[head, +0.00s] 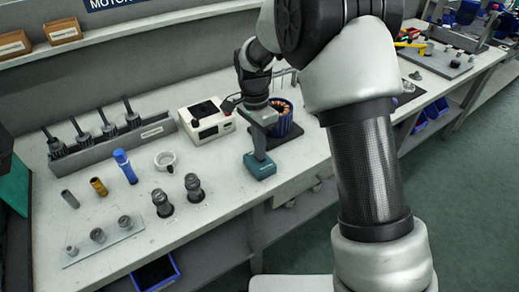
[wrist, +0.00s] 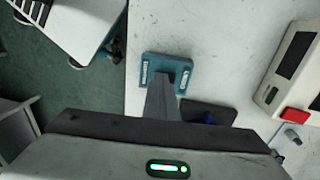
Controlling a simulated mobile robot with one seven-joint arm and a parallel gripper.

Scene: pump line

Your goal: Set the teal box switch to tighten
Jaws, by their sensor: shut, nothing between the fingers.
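The teal box (head: 260,168) lies near the front edge of the grey-white bench in the head view. It also shows in the wrist view (wrist: 152,64), with a pale label at each end. A small dark piece, which may be its switch lever, shows just right of my fingertips there. My gripper (head: 259,154) points down over the box, fingers together and empty. In the wrist view its fingertips (wrist: 166,82) overlap the middle of the box. The fingers hide part of the switch, so I cannot tell its setting or whether they touch it.
A white device (head: 205,120) stands left of my gripper; its red button (wrist: 294,115) shows in the wrist view. A blue motor housing (head: 284,122) stands on a dark mat (head: 291,137) close behind the box. Several cylinders and fittings stand farther left.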

